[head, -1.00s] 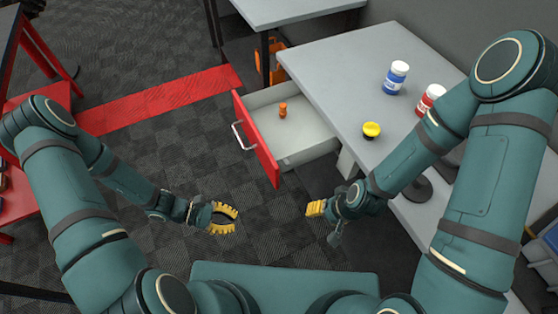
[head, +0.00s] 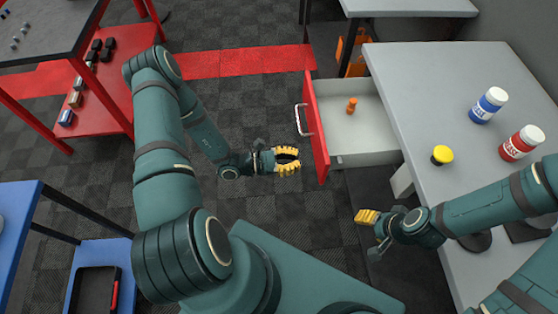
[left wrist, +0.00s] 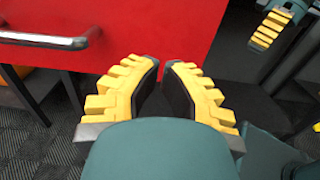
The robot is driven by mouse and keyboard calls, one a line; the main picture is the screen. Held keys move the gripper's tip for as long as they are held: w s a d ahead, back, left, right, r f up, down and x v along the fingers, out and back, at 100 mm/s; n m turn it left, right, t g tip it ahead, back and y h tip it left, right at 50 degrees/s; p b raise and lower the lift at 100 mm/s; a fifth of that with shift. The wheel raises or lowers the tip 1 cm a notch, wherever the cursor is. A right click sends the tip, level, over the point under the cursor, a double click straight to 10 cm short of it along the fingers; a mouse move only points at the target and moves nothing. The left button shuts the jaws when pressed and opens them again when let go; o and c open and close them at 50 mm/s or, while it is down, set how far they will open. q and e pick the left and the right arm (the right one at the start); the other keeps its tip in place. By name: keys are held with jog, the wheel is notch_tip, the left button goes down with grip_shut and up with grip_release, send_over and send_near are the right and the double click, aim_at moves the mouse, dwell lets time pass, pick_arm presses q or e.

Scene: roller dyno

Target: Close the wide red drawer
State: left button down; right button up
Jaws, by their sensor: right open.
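The wide red drawer stands pulled out to the left from under the grey table; its red front (head: 317,130) bears a silver handle (head: 302,119). Its pale interior holds a small orange object (head: 351,105). In the left wrist view the red front (left wrist: 170,30) fills the space beyond the fingers (left wrist: 161,64), with the handle (left wrist: 50,40) at upper left. I cannot tell any contact. My right gripper (head: 360,214) is open and empty, near the table's leg.
The grey table (head: 420,90) carries a blue-labelled bottle (head: 487,106), a red-labelled bottle (head: 521,143) and a yellow-topped item (head: 442,155). A red shelf unit (head: 120,75) stands at left, a blue one (head: 20,210) at lower left. Floor left of the drawer is clear.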

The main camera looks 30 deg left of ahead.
aim_at(318, 158)
pick_arm(q)
jog(key=x, duration=0.5)
dwell(0.3)
jog(key=b+x, duration=0.1)
jog(key=x, duration=2.3)
jog(key=shift+w+d, duration=0.1)
jog(key=shift+w, duration=0.05)
jog(key=shift+w+d+r, duration=0.1)
jog(key=shift+d, duration=0.1)
jog(key=shift+a, duration=0.1)
